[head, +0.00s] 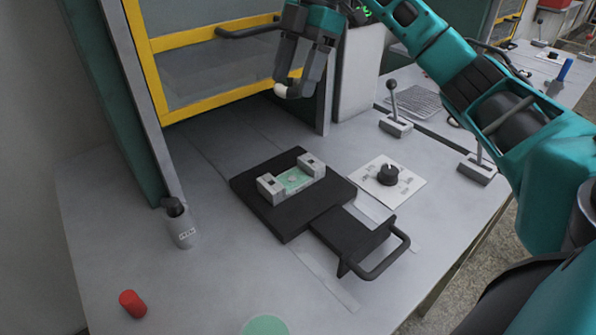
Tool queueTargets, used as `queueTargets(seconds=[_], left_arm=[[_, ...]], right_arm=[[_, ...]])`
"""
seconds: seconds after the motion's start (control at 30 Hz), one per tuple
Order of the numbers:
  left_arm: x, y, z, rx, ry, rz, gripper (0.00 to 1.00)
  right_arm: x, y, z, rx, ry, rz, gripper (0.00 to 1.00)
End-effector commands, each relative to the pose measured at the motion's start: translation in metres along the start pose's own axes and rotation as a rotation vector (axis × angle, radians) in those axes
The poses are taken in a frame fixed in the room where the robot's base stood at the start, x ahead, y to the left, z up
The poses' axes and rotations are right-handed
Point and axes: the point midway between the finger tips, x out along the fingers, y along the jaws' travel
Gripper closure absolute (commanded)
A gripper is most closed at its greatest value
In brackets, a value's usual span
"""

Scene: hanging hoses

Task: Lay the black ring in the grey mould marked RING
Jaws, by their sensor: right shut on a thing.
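My right gripper (297,84) hangs in front of the yellow-framed window, above the back of the grey bench. It is shut on a small pale piece with a rounded end (281,91), mostly hidden by the fingers. I cannot make out a black ring in this view. I also see no mould with a readable RING mark. Two light grey blocks (271,188) stand on a black plate (252,187) with a green piece (293,179) between them. My left gripper is not in view.
A black handle (384,253) sticks out at the plate's front. A black knob (388,174) sits on a white panel, with levers (394,112) behind. The bench's front left is mostly clear.

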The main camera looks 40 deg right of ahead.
Motion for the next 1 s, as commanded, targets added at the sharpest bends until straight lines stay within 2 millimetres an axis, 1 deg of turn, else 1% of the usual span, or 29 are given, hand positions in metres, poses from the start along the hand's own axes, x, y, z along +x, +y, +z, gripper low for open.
queueTargets(seconds=[0.13, 0.17, 0.4, 0.5, 0.63, 0.87, 1.0], left_arm=[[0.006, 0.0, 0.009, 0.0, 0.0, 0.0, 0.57], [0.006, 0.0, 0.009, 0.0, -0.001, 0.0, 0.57], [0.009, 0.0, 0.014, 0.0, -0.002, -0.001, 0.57], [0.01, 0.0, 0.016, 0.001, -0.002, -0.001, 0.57], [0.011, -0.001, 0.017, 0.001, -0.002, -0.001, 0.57], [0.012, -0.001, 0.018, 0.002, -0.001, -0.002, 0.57], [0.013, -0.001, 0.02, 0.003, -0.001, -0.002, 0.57]], right_arm=[[0.031, -0.001, 0.012, 0.0, 0.001, -0.007, 0.67], [0.037, -0.001, 0.015, 0.001, 0.0, -0.008, 0.67], [0.096, -0.001, 0.04, 0.002, 0.0, -0.006, 0.67], [0.118, -0.001, 0.048, 0.002, 0.001, -0.005, 0.67], [0.136, -0.001, 0.056, 0.0, 0.001, -0.003, 0.67], [0.151, -0.001, 0.062, -0.001, 0.0, -0.002, 0.67], [0.171, -0.001, 0.07, 0.001, 0.002, -0.004, 0.67]])
